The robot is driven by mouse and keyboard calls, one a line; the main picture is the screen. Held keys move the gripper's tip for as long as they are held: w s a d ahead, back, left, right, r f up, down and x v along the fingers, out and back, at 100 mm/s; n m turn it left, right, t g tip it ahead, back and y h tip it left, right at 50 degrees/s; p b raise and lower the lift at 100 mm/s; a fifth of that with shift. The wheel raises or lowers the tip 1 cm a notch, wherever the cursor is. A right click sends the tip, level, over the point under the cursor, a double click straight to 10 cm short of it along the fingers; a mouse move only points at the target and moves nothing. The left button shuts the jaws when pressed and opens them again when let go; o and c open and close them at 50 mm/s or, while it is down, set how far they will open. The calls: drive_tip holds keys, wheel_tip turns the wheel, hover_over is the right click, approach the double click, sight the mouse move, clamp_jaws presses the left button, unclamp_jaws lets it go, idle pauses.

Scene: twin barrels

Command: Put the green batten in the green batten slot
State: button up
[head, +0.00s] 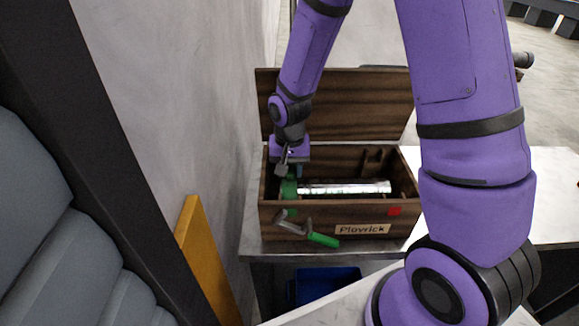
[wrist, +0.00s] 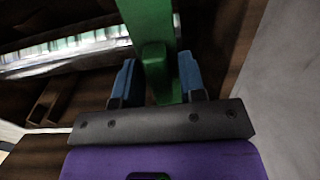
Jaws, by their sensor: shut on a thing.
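The green batten (wrist: 148,25) is upright between the two blue fingers of my gripper (wrist: 156,75) in the wrist view. My gripper is shut on it. In the head view my gripper (head: 286,168) reaches down into the left end of an open wooden box (head: 290,220), and a green part (head: 289,188) shows just below it, beside a silver cylinder (head: 345,187). The cylinder also shows in the wrist view (wrist: 65,60), with green along it. I cannot make out the green batten slot, nor whether the batten's lower end touches anything.
The box's lid (head: 335,105) stands open behind it. A grey wall (head: 170,90) stands close on the left. A yellow board (head: 203,262) leans there. A blue bin (head: 325,284) is below.

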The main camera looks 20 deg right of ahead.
sight(290, 167)
drive_tip(key=shift+f, duration=0.8)
drive_tip(key=o, duration=1)
wheel_tip(290, 167, up, 11)
drive_tip(key=shift+f, duration=0.15)
drive_tip(key=shift+d+r, duration=0.1)
drive_tip(key=shift+r, duration=0.15)
drive_tip(key=s+d+r+n+t, duration=0.3)
drive_tip(key=s+r, duration=0.5)
drive_tip(key=r, duration=0.6)
drive_tip(key=s+d+r, duration=0.1)
drive_tip(key=s+r, duration=0.1)
drive_tip(key=s, duration=0.2)
drive_tip(key=s+d+r+n+t, duration=0.1)
drive_tip(key=s+r, duration=0.2)
drive_tip(key=s, duration=0.2)
drive_tip(key=s+d+r+t, duration=0.1)
drive_tip(key=s+r, duration=0.1)
drive_tip(key=s, duration=0.3)
drive_tip(key=shift+d+r+n, duration=0.15)
drive_tip(key=shift+d+n, duration=0.15)
drive_tip(key=shift+d, duration=0.1)
